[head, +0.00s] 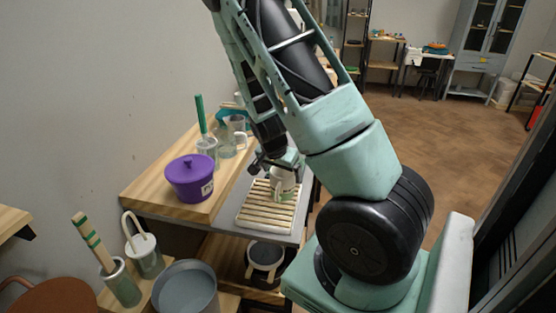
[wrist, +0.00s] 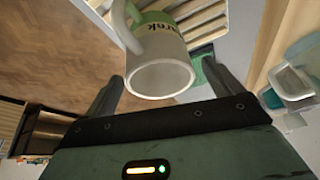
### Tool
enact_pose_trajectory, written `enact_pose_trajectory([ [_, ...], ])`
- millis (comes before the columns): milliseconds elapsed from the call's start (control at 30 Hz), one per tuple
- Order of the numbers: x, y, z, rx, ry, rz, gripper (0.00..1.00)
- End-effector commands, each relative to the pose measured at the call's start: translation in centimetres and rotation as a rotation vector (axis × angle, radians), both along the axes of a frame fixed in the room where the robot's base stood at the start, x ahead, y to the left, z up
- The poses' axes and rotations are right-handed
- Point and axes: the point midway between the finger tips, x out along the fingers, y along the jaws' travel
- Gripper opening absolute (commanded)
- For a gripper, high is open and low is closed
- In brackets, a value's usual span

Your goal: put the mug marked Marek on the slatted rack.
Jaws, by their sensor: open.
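The mug (head: 283,184) is pale with a green band, and its handle shows. In the wrist view the mug (wrist: 160,72) turns its open rim towards me. Dark lettering on its band is partly readable as "rek". In the head view it appears upright at the far part of the slatted rack (head: 262,217); rack slats also show behind it in the wrist view. My gripper (head: 275,166) is just above the mug. In the wrist view my gripper (wrist: 160,88) is open, with one finger on each side of the mug's rim and visible gaps between.
A purple lidded pot (head: 190,177) stands on the wooden board left of the rack. Behind it are a jar with a green-handled tool (head: 205,150) and a clear jug (head: 237,126). Grey-green containers (head: 187,287) stand at lower left. Brown floor lies open at right.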

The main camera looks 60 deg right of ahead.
Motion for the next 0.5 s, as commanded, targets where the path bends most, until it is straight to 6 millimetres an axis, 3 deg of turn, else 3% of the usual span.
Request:
enact_pose_trajectory([
  [200, -0.2, 1.9, 4.4, 0.000, -0.003, 0.004, 0.92],
  [500, -0.5, 2.9, 7.1, 0.001, 0.000, 0.000, 0.92],
])
